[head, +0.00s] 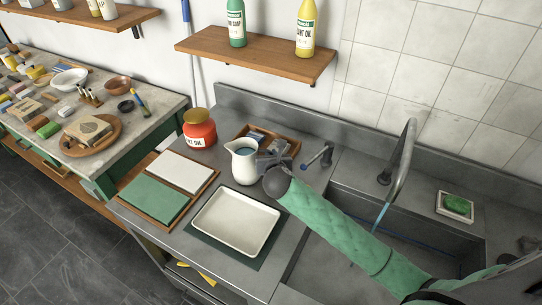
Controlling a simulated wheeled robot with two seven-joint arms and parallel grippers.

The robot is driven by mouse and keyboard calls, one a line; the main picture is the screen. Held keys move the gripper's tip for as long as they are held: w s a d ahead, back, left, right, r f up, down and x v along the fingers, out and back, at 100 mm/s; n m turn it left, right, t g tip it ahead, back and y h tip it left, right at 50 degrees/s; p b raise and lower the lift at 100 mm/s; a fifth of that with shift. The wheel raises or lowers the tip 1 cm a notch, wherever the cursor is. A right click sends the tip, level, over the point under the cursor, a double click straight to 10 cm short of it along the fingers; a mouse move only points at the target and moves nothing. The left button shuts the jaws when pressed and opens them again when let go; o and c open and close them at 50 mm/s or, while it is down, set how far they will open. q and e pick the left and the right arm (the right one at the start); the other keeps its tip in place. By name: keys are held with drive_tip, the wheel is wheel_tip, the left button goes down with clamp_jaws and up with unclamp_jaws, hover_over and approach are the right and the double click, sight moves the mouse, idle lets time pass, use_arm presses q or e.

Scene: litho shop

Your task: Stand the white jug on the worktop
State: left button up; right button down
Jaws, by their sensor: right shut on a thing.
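The white jug (243,167) is upright over the metal worktop (185,238), between the white tray and the wooden box. Its open top shows something bluish inside. My right gripper (264,161) reaches in from the right and is shut on the jug's right side, covering that side and any handle there. I cannot tell whether the jug's base touches the worktop. My left gripper is not in view.
A white tray (236,222) on a green mat lies in front of the jug. A red jar (199,129), a wooden box (286,144) and a board with green and white pads (152,203) are close by. The sink (440,248) and tap (402,160) are at right.

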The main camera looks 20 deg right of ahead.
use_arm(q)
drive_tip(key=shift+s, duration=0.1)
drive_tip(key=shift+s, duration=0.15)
use_arm(e)
drive_tip(key=c, duration=1.5)
unclamp_jaws()
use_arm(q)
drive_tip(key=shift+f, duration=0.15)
use_arm(e)
drive_tip(key=shift+s, duration=0.1)
